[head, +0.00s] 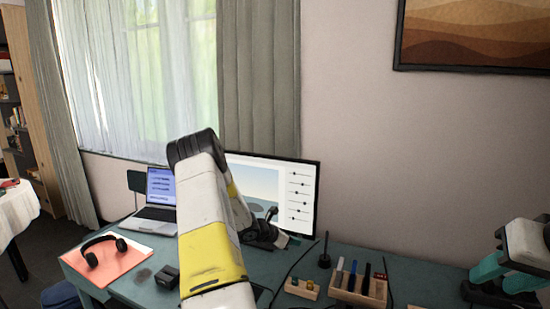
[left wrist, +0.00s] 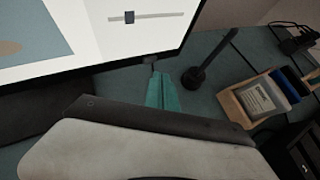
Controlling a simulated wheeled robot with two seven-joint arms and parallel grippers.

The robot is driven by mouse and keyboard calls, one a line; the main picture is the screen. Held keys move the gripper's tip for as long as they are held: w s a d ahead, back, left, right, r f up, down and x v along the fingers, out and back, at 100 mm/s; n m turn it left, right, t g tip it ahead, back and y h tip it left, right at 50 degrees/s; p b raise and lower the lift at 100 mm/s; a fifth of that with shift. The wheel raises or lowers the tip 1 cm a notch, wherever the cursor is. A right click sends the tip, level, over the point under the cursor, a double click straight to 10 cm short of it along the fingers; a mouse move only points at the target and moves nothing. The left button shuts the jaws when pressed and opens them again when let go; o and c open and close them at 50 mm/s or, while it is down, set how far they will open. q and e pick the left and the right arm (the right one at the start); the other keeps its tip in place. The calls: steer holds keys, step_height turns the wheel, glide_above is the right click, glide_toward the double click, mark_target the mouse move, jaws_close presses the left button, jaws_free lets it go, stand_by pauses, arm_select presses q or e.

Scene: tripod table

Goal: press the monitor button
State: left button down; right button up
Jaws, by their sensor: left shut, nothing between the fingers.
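The monitor (head: 300,195) stands at the back of the desk, its screen lit with a picture and sliders. My left arm hides its left part. My left gripper (head: 281,241) is at the monitor's lower right edge, shut and empty. In the left wrist view its teal fingertips (left wrist: 163,92) are just below the monitor's bottom bezel (left wrist: 110,80). A small dark bump, perhaps the button (left wrist: 150,59), shows on that bezel near the fingertips. I cannot tell whether they touch. My right gripper (head: 503,276) is at the far right with its teal fingers apart, away from the monitor.
A pen stand (head: 324,259) and a wooden organizer (head: 358,293) are right of the monitor. A laptop (head: 157,203), headphones (head: 103,248) on a red pad and a dark box (head: 166,278) are left of my arm.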

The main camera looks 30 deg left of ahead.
arm_select(q)
steer(key=shift+s+d, duration=0.15)
steer(key=shift+s, duration=2.6)
